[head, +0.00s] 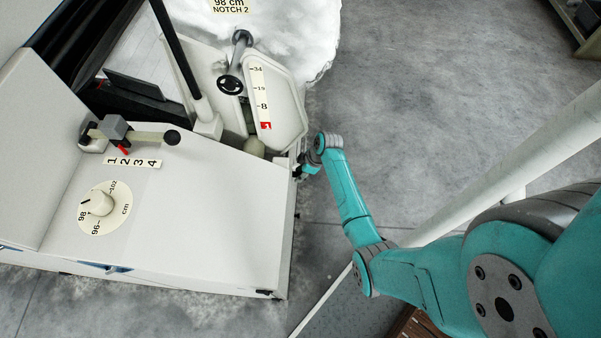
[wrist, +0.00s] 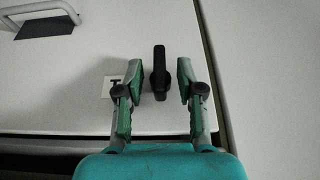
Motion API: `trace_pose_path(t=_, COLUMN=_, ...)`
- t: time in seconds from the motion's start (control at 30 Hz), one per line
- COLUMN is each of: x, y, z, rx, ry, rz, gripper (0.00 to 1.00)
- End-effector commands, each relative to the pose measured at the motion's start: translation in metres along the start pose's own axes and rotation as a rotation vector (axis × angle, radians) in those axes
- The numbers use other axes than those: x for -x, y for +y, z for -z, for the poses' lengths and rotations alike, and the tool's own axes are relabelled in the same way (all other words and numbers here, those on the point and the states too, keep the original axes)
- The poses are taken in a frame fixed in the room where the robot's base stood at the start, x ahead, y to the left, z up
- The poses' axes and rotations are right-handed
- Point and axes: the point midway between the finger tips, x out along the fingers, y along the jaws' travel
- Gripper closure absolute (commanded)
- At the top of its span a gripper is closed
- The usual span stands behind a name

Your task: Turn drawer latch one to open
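In the wrist view a black latch (wrist: 160,74) stands on a pale panel, its long side running up and down the picture. A small white label (wrist: 114,86) with a dark mark lies to its left, partly behind the left finger; I cannot read it surely. My gripper (wrist: 158,80) is open, with one green-padded finger on each side of the latch and a visible gap on both sides. In the head view my gripper (head: 303,172) is at the right edge of the white machine (head: 210,215). The latch is hidden there.
A grey bar handle (wrist: 42,10) sits at the upper left of the wrist view. A panel seam runs right of the gripper. The machine's top has a numbered lever (head: 150,137) and a dial (head: 101,203). White fluff (head: 290,35) lies behind; the floor at right is open.

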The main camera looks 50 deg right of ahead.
Motion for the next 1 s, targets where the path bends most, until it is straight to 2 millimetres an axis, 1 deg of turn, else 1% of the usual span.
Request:
trace_pose_path(t=0.1, x=0.0002, y=0.0001, z=0.0001, rx=0.0, ry=0.0, rz=0.0, gripper=0.62)
trace_pose_path(t=0.13, x=0.0002, y=0.0, z=0.0001, rx=0.0, ry=0.0, rz=0.0, gripper=0.68)
trace_pose_path(t=0.17, x=0.0002, y=0.0, z=0.0001, rx=0.0, ry=0.0, rz=0.0, gripper=0.75)
trace_pose_path(t=0.2, x=0.0002, y=0.0, z=0.0001, rx=0.0, ry=0.0, rz=0.0, gripper=0.85)
trace_pose_path(t=0.27, x=0.0002, y=0.0, z=0.0, rx=0.0, ry=0.0, rz=0.0, gripper=1.0)
trace_pose_path(t=0.67, x=0.0008, y=0.0016, z=0.0006, rx=-0.01, ry=0.001, rz=0.024, gripper=1.0)
trace_pose_path(t=0.87, x=0.0008, y=0.0034, z=0.0004, rx=-0.047, ry=0.0, rz=0.111, gripper=1.0)
trace_pose_path(t=1.0, x=0.0009, y=0.0058, z=0.0002, rx=-0.089, ry=0.0, rz=0.21, gripper=1.0)
